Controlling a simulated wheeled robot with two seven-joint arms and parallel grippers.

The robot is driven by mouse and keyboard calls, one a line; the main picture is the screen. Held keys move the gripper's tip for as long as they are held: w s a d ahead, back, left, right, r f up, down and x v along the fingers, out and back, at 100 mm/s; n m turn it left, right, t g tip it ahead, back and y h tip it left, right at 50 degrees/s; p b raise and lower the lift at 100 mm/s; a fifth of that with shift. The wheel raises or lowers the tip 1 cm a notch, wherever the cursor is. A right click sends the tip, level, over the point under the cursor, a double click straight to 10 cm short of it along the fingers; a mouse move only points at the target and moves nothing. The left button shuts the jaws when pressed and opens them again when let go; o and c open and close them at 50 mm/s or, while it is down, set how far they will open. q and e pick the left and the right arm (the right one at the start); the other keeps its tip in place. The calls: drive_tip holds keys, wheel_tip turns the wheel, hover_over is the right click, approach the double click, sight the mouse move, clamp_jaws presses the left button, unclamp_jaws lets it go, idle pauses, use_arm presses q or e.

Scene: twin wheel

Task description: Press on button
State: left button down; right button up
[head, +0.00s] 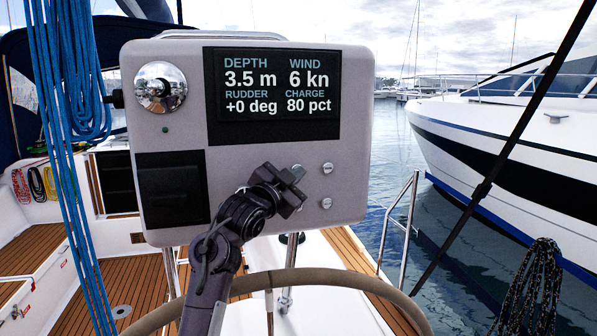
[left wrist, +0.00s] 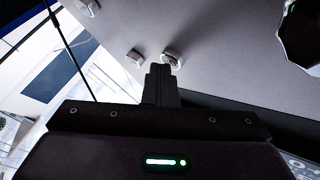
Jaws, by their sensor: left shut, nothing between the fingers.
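A grey console panel (head: 255,235) carries several small round silver buttons at its lower right. One button (head: 327,168) is at the upper right of the group and another (head: 326,203) is below it. A third button (head: 297,168) is partly hidden behind my left gripper (head: 298,176). My left gripper is shut and empty, in front of the buttons. In the left wrist view its fingertips (left wrist: 161,70) lie right at one silver button (left wrist: 172,58), with another button (left wrist: 134,57) just to the left. I cannot tell whether the tips touch it. No button label is readable.
A steering wheel rim (head: 310,279) crosses below. Blue ropes (head: 65,90) hang at the left.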

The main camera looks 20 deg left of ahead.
use_arm(q)
drive_tip(key=shift+s+d, duration=0.1)
drive_tip(key=shift+s, duration=0.25)
drive_tip(key=shift+s+d+b, duration=0.2)
drive_tip(key=shift+s+d, duration=0.35)
drive_tip(key=shift+s, duration=0.25)
drive_tip(key=shift+s+d+b, duration=0.15)
drive_tip(key=shift+s+d, duration=0.45)
drive_tip(key=shift+s, duration=0.25)
drive_tip(key=shift+s+d+b, duration=0.2)
drive_tip(key=shift+s+d, duration=0.35)
drive_tip(key=shift+s, duration=0.25)
